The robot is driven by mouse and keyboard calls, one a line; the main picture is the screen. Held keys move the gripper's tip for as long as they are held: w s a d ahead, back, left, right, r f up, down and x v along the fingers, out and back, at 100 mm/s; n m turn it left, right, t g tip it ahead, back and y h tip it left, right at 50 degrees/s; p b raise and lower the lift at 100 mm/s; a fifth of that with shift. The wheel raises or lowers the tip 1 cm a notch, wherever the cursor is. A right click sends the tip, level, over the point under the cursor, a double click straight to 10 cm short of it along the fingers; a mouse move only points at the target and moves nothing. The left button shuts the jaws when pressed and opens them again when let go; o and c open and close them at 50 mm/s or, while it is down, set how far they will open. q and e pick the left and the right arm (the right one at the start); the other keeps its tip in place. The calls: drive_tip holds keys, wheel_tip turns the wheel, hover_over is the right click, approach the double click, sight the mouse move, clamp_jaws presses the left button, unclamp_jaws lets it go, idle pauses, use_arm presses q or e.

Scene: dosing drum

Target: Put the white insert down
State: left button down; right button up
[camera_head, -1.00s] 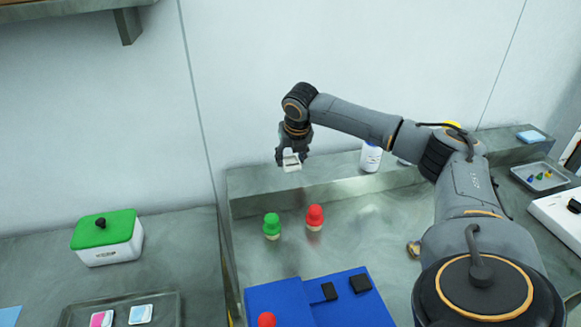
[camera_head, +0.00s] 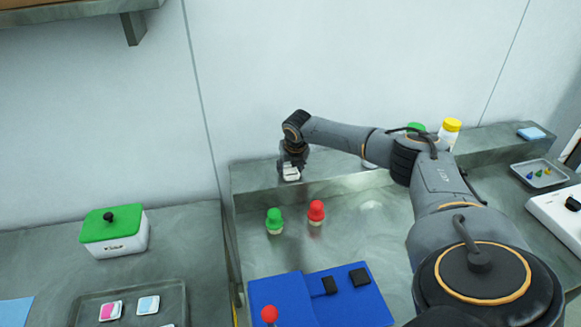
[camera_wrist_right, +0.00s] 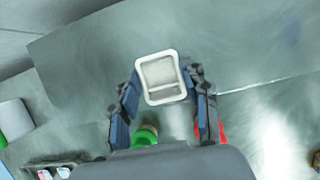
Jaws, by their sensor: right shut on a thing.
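The white insert (camera_wrist_right: 160,56) is a small square frame with rounded corners. It sits between the two fingers of my right gripper (camera_wrist_right: 162,90) in the right wrist view. In the head view the white insert (camera_head: 291,173) shows just below my right gripper (camera_head: 291,165), at the raised metal ledge (camera_head: 250,180) along the back wall. I cannot tell whether the insert touches the ledge. My right gripper is shut on it. My left gripper is not in view.
A green-capped bottle (camera_head: 274,221) and a red-capped bottle (camera_head: 316,213) stand on the counter in front of the ledge. A blue mat (camera_head: 283,290) with black pieces lies nearer. A green-lidded white box (camera_head: 113,233) is at left. Yellow-capped and green-capped containers stand at the ledge's right.

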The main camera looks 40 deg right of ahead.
drive_tip(key=shift+f, duration=0.15)
drive_tip(key=o, duration=1.1)
drive_tip(key=b+v, duration=0.1)
drive_tip(key=v, duration=1.1)
drive_tip(key=shift+s+b, duration=0.1)
drive_tip(key=shift+b, duration=0.25)
